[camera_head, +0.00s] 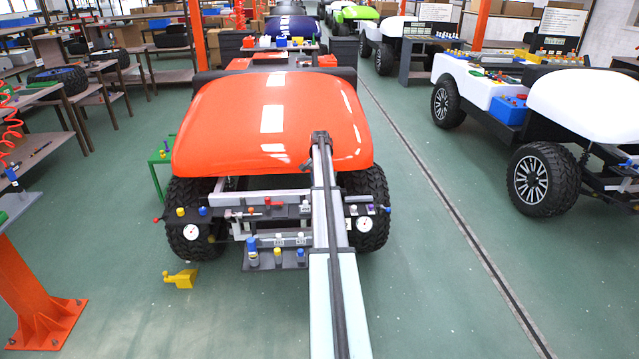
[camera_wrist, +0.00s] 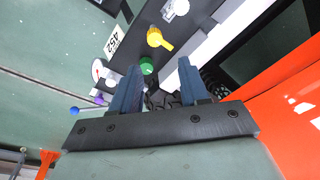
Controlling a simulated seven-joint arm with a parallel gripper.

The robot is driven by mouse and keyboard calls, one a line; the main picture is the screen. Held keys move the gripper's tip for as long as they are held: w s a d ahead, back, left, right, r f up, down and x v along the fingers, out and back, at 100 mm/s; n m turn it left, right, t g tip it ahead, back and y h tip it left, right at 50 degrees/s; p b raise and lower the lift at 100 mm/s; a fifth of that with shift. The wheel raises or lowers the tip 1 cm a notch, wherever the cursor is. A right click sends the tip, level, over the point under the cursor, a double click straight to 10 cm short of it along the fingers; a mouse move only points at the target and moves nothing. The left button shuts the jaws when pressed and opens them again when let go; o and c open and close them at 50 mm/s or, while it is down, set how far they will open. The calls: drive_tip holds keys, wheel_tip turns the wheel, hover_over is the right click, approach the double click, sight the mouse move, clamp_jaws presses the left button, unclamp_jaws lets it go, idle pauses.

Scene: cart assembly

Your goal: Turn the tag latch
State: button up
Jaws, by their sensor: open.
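My gripper (camera_wrist: 158,80) is open in the wrist view, its two blue fingers apart with nothing seen between them. Beyond the fingertips is the cart's dark front panel, with a green knob (camera_wrist: 146,66), a yellow handle-shaped part (camera_wrist: 158,39) and a white part (camera_wrist: 177,9). A white tag reading 452 (camera_wrist: 114,40) lies beside them. I cannot tell surely which part is the tag latch. In the head view the cart front carries a red lever (camera_head: 268,203) and several coloured knobs; my arm hides part of it, and the fingers cannot be made out there.
The cart's orange hood (camera_head: 270,120) rises above the panel and also shows in the wrist view (camera_wrist: 290,100). Gauges (camera_head: 191,232) sit on the panel. A yellow part (camera_head: 181,279) lies on the green floor. A white cart (camera_head: 590,100) stands right; floor between is clear.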

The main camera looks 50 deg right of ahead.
drive_tip(key=m, duration=0.4)
drive_tip(key=m+g+y, duration=0.1)
drive_tip(key=m, duration=0.4)
drive_tip(key=shift+f+m, duration=0.2)
drive_tip(key=shift+m, duration=0.1)
wheel_tip(320, 180, down, 9)
drive_tip(key=shift+r, duration=0.1)
drive_tip(key=c, duration=0.6)
drive_tip(key=n, duration=0.4)
drive_tip(key=shift+n, duration=0.4)
drive_tip(key=n, duration=0.8)
drive_tip(key=shift+n, duration=0.3)
drive_tip(key=n, duration=0.4)
drive_tip(key=shift+w, duration=0.1)
drive_tip(key=o, duration=0.8)
